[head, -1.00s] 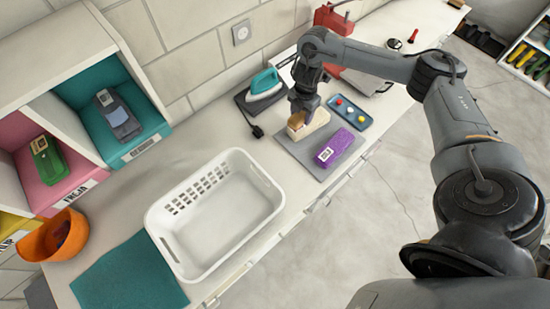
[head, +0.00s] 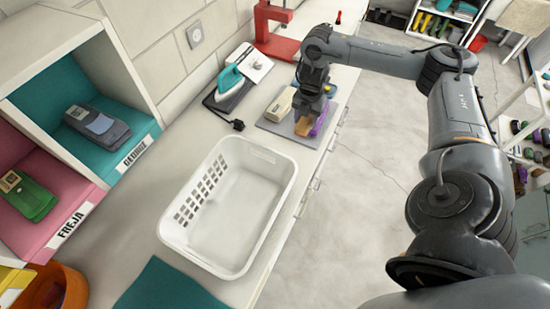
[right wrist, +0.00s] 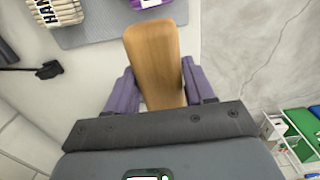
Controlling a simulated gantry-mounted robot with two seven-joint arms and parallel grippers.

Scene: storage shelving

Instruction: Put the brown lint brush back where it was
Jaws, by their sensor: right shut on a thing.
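My right gripper (head: 306,122) is shut on the brown lint brush (head: 303,128). In the right wrist view the brush's smooth wooden surface (right wrist: 153,55) shows between the two purple-grey fingers (right wrist: 155,92). The brush is over the near part of the grey mat (head: 268,127); I cannot tell whether it touches the mat. My left gripper is not in view.
An empty white basket (head: 262,222) stands on the counter near the mat. A teal iron (head: 230,78) and a black plug (head: 238,126) are left of the mat. Labelled cubbies (head: 125,95) hold a grey device and a green device. A red stand (head: 270,30) is behind.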

